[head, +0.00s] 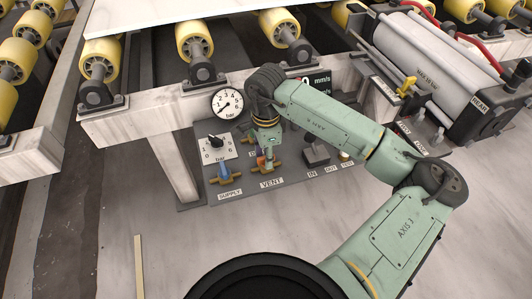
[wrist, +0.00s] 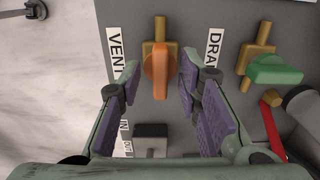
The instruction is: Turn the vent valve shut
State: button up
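The vent valve has an orange handle (wrist: 160,72) on a brass body, beside the VENT label (wrist: 117,52). In the wrist view the handle lies roughly in line with its brass pipe (wrist: 160,28). In the head view the vent valve (head: 265,163) is partly hidden beneath my gripper (head: 266,143). In the wrist view my gripper (wrist: 158,80) is open, its purple-padded fingers to the left and right of the orange handle with gaps on both sides. I cannot tell whether the fingertips reach down to the handle's height.
A drain valve with a green handle (wrist: 275,70) and a red lever (wrist: 270,125) sit close to the right finger. In the head view a blue supply valve (head: 223,174), a pressure dial (head: 227,102) and a regulator knob (head: 215,141) stand to the left. Rollers (head: 194,40) lie behind.

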jog(key=shift+c, duration=0.3)
grip_shut()
dwell(0.3)
